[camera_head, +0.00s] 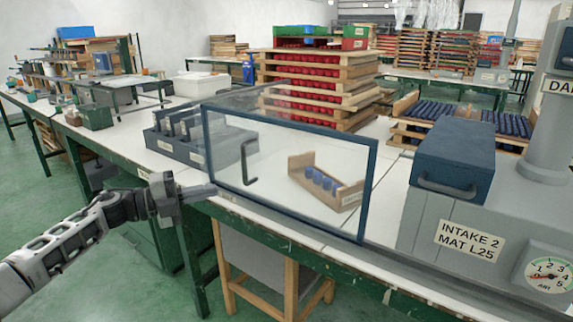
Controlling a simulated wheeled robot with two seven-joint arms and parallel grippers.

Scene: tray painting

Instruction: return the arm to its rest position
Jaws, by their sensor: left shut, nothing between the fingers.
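My left arm comes in from the left, and its gripper (200,191) is shut and empty. It is at the front edge of the workbench, by the lower left corner of a clear door with a dark blue frame (290,131). I cannot tell whether it touches the frame. The door has a dark handle (248,163). My right gripper is not in view.
Behind the clear panel, a wooden tray (349,196) holds several blue pieces. A grey machine (403,222) with a blue lidded box (453,158) stands at right. A grey rack (180,152) sits left of the door. Stacked red-filled trays (318,90) stand behind. Green floor is open at lower left.

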